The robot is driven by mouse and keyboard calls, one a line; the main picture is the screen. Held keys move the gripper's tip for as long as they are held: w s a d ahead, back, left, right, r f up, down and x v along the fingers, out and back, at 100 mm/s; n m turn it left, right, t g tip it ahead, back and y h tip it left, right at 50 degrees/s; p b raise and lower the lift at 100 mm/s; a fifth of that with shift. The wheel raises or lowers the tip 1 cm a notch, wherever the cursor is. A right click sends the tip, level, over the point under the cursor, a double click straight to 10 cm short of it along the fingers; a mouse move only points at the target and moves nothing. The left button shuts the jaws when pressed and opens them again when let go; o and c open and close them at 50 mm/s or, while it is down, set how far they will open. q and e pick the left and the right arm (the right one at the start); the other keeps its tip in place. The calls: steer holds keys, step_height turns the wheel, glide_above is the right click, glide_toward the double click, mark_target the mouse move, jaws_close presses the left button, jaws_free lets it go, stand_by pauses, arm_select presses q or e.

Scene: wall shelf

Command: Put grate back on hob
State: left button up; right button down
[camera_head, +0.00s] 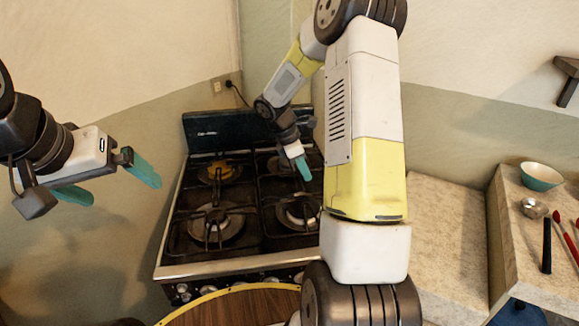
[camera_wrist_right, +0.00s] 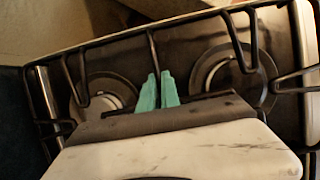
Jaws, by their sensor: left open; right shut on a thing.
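The hob (camera_head: 180,240) is a dark four-burner stove top with a steel front edge, in the middle of the head view. A black grate (camera_head: 268,190) is over its right-hand burners; I cannot tell whether it rests flat or is slightly raised. My right gripper (camera_head: 303,168) reaches down over it, shut on a grate bar. In the right wrist view, the teal fingers (camera_wrist_right: 157,92) are close together at the end of a black bar of the grate (camera_wrist_right: 153,52). My right arm hides the hob's right side. My left gripper (camera_head: 108,183) is open and empty, left of the hob.
Another black grate (camera_head: 212,225) lies over the left burners. A stone-topped counter (camera_head: 450,235) stands right of the hob. Farther right are a teal bowl (camera_head: 541,176), a small metal pot (camera_head: 533,208) and utensils. A round wooden table (camera_head: 240,308) is in front.

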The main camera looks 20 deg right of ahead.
mark_target(291, 172)
steer(key=shift+f, duration=0.75)
steer(key=c, duration=2)
jaws_free()
steer(key=shift+f, duration=0.2)
steer(key=o, duration=0.4)
steer(key=v, duration=1.2)
steer(key=s+a+r+m+t+y, duration=0.2)
steer(key=s+a+r+m, duration=0.1)
steer(key=s, duration=0.5)
steer(key=s+a+r+m+t+y, duration=0.2)
steer(key=s+r+m, duration=0.3)
steer(key=s+m, duration=0.2)
steer(key=s+a+r+m+t+y, duration=0.2)
steer(key=s+a+r+m, duration=0.1)
steer(key=s, duration=0.6)
steer(key=shift+s+a+r+m+t+y, duration=0.2)
steer(key=shift+r+m, duration=0.15)
steer(key=shift+m, duration=0.35)
steer(key=shift+s+a+r+m+t+y, duration=0.1)
steer(key=shift+a+r+m+t, duration=0.2)
steer(key=shift+m, duration=0.4)
